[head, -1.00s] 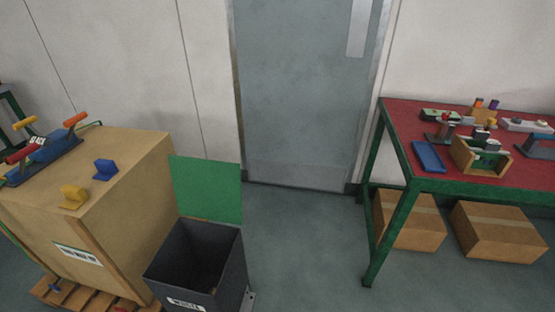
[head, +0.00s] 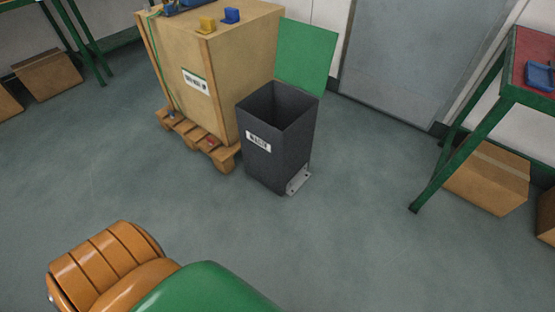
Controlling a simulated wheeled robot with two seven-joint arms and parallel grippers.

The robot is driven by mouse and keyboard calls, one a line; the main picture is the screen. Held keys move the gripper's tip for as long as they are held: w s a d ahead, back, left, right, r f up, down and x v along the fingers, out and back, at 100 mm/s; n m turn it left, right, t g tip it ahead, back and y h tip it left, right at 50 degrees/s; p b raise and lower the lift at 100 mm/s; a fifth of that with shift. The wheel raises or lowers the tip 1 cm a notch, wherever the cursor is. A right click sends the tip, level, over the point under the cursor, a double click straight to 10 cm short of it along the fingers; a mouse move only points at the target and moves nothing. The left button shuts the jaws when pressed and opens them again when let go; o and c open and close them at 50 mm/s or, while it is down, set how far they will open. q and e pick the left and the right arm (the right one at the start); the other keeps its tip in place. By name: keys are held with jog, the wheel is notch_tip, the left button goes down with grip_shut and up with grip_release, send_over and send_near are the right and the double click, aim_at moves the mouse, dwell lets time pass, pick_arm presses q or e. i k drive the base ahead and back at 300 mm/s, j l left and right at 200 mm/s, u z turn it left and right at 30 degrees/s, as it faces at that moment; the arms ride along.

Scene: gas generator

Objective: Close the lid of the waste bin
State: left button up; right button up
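The waste bin (head: 272,155) is a dark grey open-topped box with a white label on its front, standing on the floor near the upper middle of the head view. Its green lid (head: 306,56) stands open, raised upright at the back edge of the bin. A grey metal piece (head: 299,181) sticks out low at the bin's right side. The inside of the bin looks dark and empty. Neither of my grippers is in view.
A large wooden crate (head: 220,88) on a pallet (head: 227,156) stands just left of the bin. A green-framed table (head: 484,110) is at the right, with cardboard boxes (head: 490,177) under it. Orange and green parts of my own body fill the lower left. The floor before the bin is clear.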

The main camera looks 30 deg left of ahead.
aim_at(305, 51)
jog(key=i+u, duration=0.5)
jog(key=i+l+u, duration=0.3)
jog(key=i+u, duration=0.15)
jog(key=i+l+u, duration=0.85)
jog(key=l+u, duration=0.15)
jog(key=i+l+u, duration=0.2)
jog(key=l+u, duration=0.25)
jog(key=l, duration=0.2)
jog(key=i+l+u, duration=0.1)
jog(key=l+u, duration=0.4)
jog(key=l, duration=0.25)
jog(key=l+u, duration=0.45)
jog(key=l, duration=0.3)
jog(key=k+l+u, duration=0.15)
jog(key=l+u, duration=0.35)
jog(key=l, duration=0.25)
